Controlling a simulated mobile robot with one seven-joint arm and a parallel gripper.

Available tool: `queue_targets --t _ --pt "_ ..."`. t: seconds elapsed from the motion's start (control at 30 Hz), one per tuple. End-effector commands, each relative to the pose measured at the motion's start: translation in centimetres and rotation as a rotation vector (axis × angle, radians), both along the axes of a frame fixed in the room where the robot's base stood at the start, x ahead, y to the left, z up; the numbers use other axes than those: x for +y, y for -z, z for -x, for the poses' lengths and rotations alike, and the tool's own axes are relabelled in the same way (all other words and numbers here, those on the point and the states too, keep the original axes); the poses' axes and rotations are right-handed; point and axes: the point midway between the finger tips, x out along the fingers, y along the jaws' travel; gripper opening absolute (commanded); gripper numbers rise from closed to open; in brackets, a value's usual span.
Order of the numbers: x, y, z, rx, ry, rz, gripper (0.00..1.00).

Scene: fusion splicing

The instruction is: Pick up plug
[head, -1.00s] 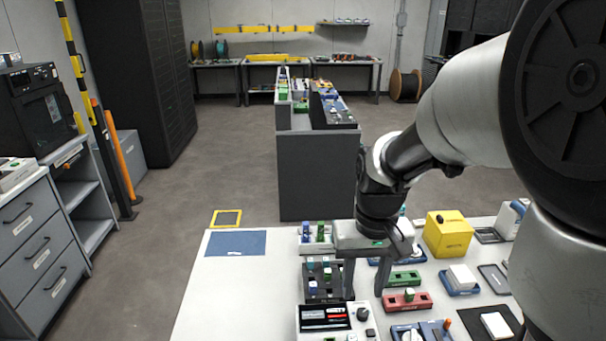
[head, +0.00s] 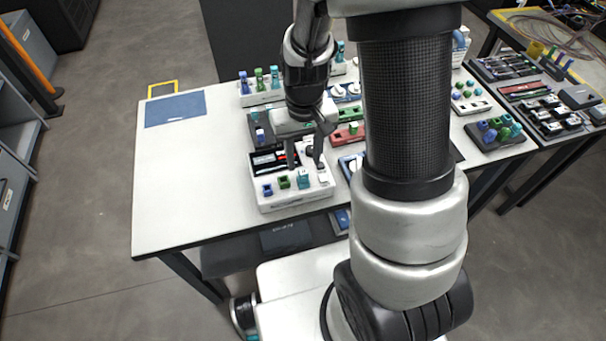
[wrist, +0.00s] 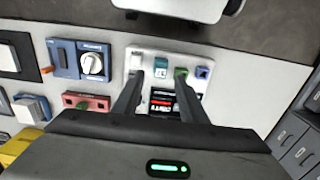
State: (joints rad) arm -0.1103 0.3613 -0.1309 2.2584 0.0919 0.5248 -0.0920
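Several coloured plugs are in view, and I cannot tell which one the task means. At the front of a white splicer-like device (head: 262,205) stand a blue plug (head: 267,190), a green plug (head: 284,182) and a teal plug (head: 303,180). The wrist view also shows the teal plug (wrist: 160,68), the green plug (wrist: 181,73) and the blue plug (wrist: 202,72). My gripper (head: 304,168) is open, fingers pointing down over the device. In the wrist view the teal plug appears between the fingertips, and the right finger overlaps the green plug. Nothing is held.
A white rack (head: 262,98) with several plugs stands behind. A dark holder (head: 258,116) and a red holder (head: 345,140) are close to the arm. A blue mat (head: 175,109) lies at the left; the table's left side is clear.

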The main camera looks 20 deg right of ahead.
Motion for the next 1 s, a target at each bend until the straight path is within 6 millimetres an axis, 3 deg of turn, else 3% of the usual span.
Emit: queue_targets --t 0.23,0.57,0.8,1.0 --pt "0.1 3.8 0.1 0.005 0.001 0.0 0.39" --pt "0.1 4.6 0.0 0.001 0.001 0.0 0.39" --pt "0.1 4.6 0.0 0.002 0.0 0.0 0.0" --pt "0.1 4.6 0.0 0.002 0.0 0.0 0.0"
